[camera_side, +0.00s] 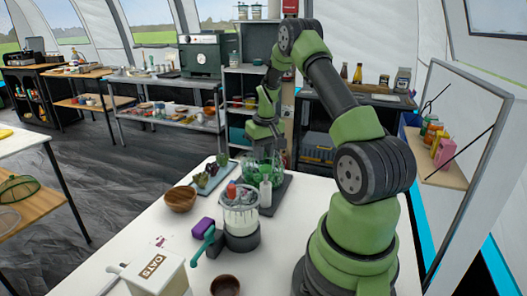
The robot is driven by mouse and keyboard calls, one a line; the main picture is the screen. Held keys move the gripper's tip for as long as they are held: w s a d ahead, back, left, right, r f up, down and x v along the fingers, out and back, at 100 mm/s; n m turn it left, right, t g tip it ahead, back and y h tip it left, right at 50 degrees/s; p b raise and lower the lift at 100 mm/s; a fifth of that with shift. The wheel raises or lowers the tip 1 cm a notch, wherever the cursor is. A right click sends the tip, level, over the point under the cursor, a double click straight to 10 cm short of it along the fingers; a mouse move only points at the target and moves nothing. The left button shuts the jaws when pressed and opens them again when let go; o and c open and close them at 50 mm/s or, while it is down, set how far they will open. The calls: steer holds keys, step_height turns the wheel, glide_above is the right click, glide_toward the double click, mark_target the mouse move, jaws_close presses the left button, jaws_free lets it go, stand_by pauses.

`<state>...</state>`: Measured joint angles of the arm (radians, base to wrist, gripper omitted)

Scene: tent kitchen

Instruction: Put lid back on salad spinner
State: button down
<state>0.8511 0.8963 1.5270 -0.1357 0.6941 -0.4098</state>
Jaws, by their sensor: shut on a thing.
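A clear green-tinted bowl (262,167), which looks like the salad spinner, stands on a dark board toward the far end of the white table. My gripper (266,143) points down just above this bowl. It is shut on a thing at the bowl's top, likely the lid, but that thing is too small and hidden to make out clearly. I cannot tell whether the lid touches the rim.
A white bottle (265,191) stands close in front of the bowl. A clear-jar appliance (241,215) with a dark base is nearer the camera. A wooden bowl (181,199), a tray of vegetables (211,175) and an oats box (156,270) stand to the left.

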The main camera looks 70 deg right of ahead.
stand_by(0.3)
steer(key=shift+c, duration=2.2)
jaws_free()
steer(key=shift+r, duration=0.1)
steer(key=shift+r, duration=3.4)
jaws_close()
